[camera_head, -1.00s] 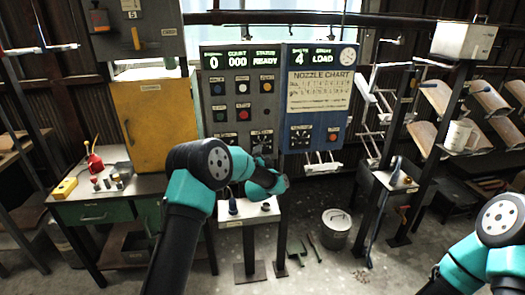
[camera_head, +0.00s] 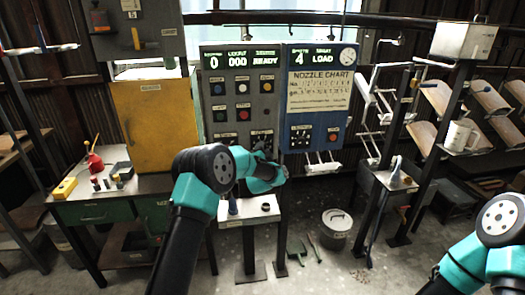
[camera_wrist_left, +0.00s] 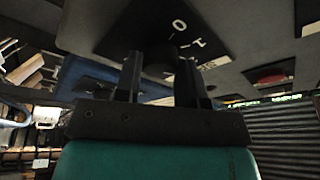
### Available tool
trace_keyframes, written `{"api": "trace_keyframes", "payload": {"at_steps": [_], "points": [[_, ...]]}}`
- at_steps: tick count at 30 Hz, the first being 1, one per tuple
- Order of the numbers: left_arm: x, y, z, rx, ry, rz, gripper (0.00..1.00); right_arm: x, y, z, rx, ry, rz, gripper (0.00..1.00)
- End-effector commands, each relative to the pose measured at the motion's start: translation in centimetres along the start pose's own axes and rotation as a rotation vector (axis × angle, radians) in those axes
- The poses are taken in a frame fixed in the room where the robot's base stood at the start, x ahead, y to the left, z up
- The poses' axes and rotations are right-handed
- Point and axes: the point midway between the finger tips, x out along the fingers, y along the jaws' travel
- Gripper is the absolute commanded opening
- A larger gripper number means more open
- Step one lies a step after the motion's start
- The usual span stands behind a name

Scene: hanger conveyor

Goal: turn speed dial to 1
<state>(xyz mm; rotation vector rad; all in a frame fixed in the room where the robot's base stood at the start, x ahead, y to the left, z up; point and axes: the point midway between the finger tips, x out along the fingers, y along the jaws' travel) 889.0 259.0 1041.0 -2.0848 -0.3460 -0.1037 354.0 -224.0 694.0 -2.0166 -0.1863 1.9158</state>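The grey control panel (camera_head: 218,92) shows in the head view with a screen reading 0, 000 and READY. In the left wrist view, a dark dial plate (camera_wrist_left: 110,28) with white marks, including a 0, fills the top. The dark speed dial knob (camera_wrist_left: 158,62) sits between my left gripper's (camera_wrist_left: 158,75) two fingers. The fingers are apart, and I see no clear contact with the knob. In the head view my left wrist hides most of this gripper at the panel's lower edge. My right arm is at the lower right; its gripper is out of view.
A blue panel (camera_head: 318,135) with a nozzle chart adjoins on the right. A yellow cabinet (camera_head: 150,115) stands at the left. Open floor lies in front.

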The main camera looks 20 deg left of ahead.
Motion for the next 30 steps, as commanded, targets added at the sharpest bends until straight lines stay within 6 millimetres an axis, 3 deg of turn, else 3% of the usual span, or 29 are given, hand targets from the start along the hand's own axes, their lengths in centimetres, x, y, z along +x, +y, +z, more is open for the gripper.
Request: {"api": "trace_keyframes", "payload": {"at_steps": [7,20,30], "points": [[0.00,-0.02,-0.01,0.000,0.000,-0.001,0.13,0.00,0.00,0.00,0.000,0.000,0.000,0.43],[-0.03,0.11,-0.01,-0.070,-0.004,-0.023,0.13,0.00,0.00,0.00,0.000,0.000,0.000,0.43],[0.00,0.21,-0.06,-0.287,-0.016,-0.094,0.13,0.00,0.00,0.00,0.000,0.000,0.000,0.43]]}}
